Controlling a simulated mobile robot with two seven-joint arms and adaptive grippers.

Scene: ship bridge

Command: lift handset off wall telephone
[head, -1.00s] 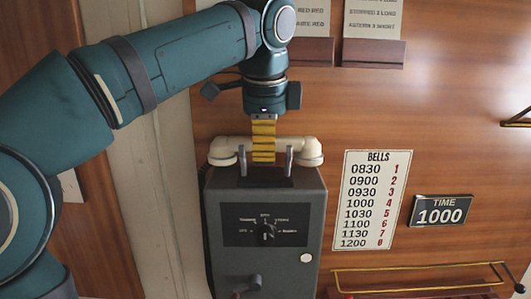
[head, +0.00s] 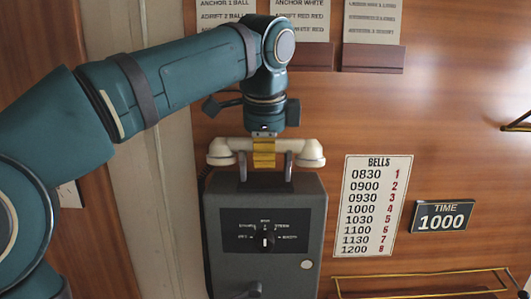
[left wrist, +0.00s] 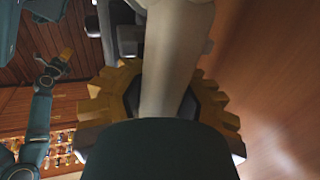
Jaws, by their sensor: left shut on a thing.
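The wall telephone (head: 265,272) is a grey box with a round selector knob on its front. Two metal cradle prongs (head: 288,165) stand up at its top. The cream handset (head: 312,153) lies level across the top, its bar at about the height of the prong tips. I cannot tell whether it touches them. My left gripper (head: 264,153) comes from above and is shut on the middle of the bar, between the prongs. In the left wrist view the handset bar (left wrist: 170,70) runs between the yellow fingers. My right gripper (left wrist: 62,60) shows small there, its jaws unclear.
The wood wall carries a bells chart (head: 376,205), a time plate (head: 442,215) and signs above. A brass rail (head: 420,275) is at the lower right. A pale post (head: 165,200) stands left of the telephone.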

